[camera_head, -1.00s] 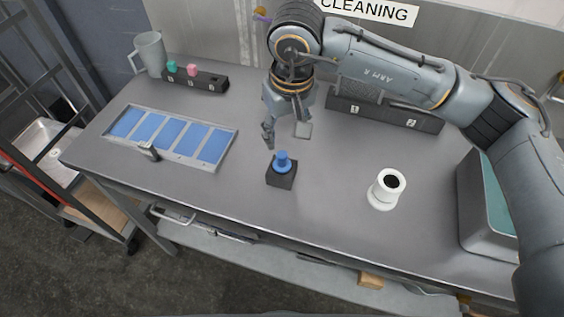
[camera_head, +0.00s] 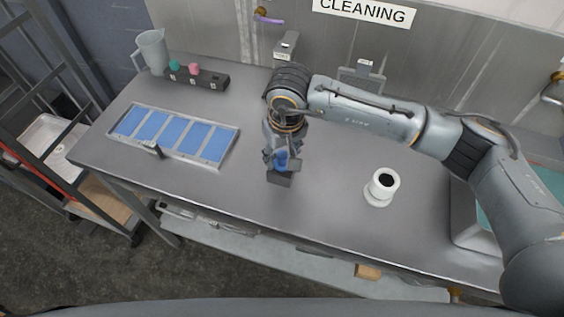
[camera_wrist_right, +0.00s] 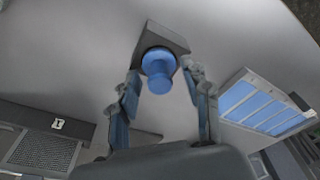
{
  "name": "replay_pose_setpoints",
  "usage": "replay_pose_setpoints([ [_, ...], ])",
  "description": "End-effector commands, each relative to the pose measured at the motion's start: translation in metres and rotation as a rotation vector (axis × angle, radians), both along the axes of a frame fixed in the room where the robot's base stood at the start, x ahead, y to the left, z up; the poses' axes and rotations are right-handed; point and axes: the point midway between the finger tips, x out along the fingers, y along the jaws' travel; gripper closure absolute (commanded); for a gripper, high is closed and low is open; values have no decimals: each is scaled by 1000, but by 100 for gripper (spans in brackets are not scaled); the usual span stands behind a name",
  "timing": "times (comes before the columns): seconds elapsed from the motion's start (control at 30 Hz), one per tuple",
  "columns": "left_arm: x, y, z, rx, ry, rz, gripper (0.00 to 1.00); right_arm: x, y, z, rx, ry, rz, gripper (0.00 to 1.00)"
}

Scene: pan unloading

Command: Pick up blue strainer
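The blue strainer (camera_wrist_right: 159,68) is a small knobbed piece sitting upright on a dark square block (camera_wrist_right: 160,34). In the head view the strainer (camera_head: 281,160) shows partly between the fingers, with the block (camera_head: 280,179) just below. My right gripper (camera_head: 283,157) is directly over the strainer, pointing down. In the wrist view the right gripper (camera_wrist_right: 163,80) is open, with one finger on each side of the strainer and a gap on both sides. My left gripper is not in view.
A tray with blue panels (camera_head: 235,142) lies left of the gripper. A white cylindrical holder (camera_head: 372,198) stands to the right. A black rack with green and pink pieces (camera_head: 212,81) and a grey jug (camera_head: 151,50) are at the back left. The table between them is clear.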

Motion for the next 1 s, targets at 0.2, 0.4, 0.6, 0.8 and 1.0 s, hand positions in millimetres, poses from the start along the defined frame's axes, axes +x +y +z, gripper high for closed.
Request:
replay_pose_setpoints([
  [0.2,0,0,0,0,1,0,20,0,0,0,0,0,0,100],
  [0.4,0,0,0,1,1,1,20,0,0,0,-1,2,0,100],
  [0.6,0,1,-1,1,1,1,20,-1,0,-1,-2,4,0,100],
  [0.8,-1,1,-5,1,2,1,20,0,0,9,0,1,-1,100],
  [1.0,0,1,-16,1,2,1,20,-5,-3,36,0,-3,2,100],
])
